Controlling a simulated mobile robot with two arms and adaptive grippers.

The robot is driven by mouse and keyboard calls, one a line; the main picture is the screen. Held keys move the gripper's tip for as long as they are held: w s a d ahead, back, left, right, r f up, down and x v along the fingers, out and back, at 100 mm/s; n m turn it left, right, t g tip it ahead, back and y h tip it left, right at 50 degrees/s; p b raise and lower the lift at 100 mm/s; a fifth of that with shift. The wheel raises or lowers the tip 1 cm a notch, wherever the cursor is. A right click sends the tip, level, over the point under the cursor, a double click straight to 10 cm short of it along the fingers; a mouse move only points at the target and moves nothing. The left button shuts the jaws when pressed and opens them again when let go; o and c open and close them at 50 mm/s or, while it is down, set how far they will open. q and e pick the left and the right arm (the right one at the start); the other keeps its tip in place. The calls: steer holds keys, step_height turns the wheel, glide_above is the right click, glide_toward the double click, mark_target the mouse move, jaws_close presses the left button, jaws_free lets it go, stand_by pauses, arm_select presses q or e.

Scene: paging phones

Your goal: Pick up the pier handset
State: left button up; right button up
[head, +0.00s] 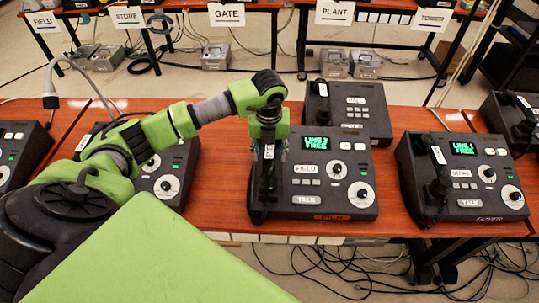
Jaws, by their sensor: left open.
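My left gripper (269,140) points down at the upper part of this handset, jaws open. The gripper covers the handset's top end, and I cannot tell whether it touches it. A white label on this phone seems to read "FIELD", and an orange label sits on its front edge. I cannot make out the word "pier" on any phone. My right gripper is out of view.
A similar phone (465,175) with its own handset (438,180) stands to the right. Another phone (357,103) stands behind the middle one, and one (165,178) is partly behind my left arm. Bare red-brown tabletop (392,118) shows between phones. Cables (330,272) hang below.

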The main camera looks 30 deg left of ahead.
mark_target(270, 148)
arm_select(q)
jaws_close()
steer(key=shift+r, duration=0.1)
steer(key=shift+r, duration=0.35)
step_height(270, 148, up, 2)
steer(key=shift+w+r+b, duration=0.1)
steer(key=shift+r+b, duration=0.1)
steer(key=shift+b, duration=0.2)
steer(key=s+d+r+b, duration=0.2)
steer(key=s+d+r, duration=0.5)
steer(key=d, duration=0.5)
step_height(270, 148, up, 3)
steer(key=shift+d+f, duration=0.1)
steer(key=shift+d, duration=0.05)
